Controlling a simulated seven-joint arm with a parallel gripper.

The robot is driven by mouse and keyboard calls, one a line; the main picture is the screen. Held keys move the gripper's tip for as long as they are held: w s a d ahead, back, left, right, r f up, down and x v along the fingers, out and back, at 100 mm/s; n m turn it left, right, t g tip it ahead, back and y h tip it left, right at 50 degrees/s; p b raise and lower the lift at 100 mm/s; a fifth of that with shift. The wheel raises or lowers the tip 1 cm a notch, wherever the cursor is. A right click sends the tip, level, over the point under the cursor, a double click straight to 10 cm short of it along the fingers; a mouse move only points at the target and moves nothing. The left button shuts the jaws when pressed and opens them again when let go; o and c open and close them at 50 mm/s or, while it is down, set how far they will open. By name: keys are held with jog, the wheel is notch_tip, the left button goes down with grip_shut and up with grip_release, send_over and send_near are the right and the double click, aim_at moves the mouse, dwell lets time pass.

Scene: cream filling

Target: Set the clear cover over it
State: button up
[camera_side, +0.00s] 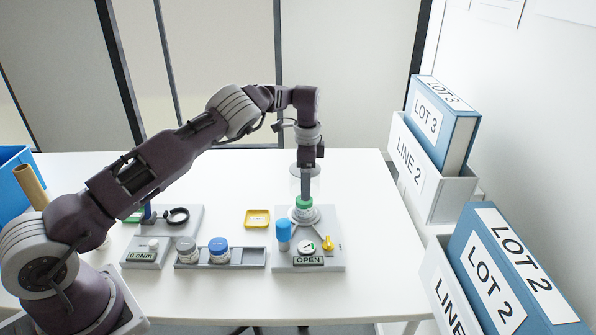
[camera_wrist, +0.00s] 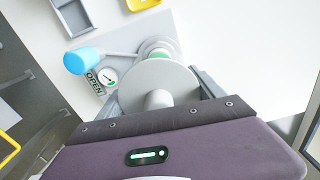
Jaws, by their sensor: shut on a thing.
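My gripper (camera_side: 307,163) is shut on the clear cover (camera_side: 296,184), holding it by the knob on its grey top. The wrist view shows my gripper (camera_wrist: 160,95) with a finger on each side of this knob, above the cover's round grey top (camera_wrist: 172,76). The cover hangs upright over the green-banded jar (camera_side: 303,202) on the round seat (camera_side: 304,214) of the grey station. Its clear wall is faint, so I cannot tell whether its lower rim is around the jar or just above it. In the wrist view the cover's top hides most of the jar.
The station (camera_side: 336,254) carries a blue-topped lever (camera_side: 284,230), a dial (camera_side: 308,246), a yellow knob (camera_side: 328,242) and an OPEN label. To its left are a rack (camera_side: 250,258) with two jars, a yellow tray (camera_side: 257,218) and a "0 cNm" fixture (camera_side: 188,218). The table's right side is clear.

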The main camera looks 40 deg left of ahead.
aim_at(306, 205)
jog(key=shift+f, duration=3.85)
jog(key=shift+f, duration=0.55)
jog(key=o, duration=1.2)
jog(key=shift+c, duration=0.2)
jog(key=shift+r, duration=5.5)
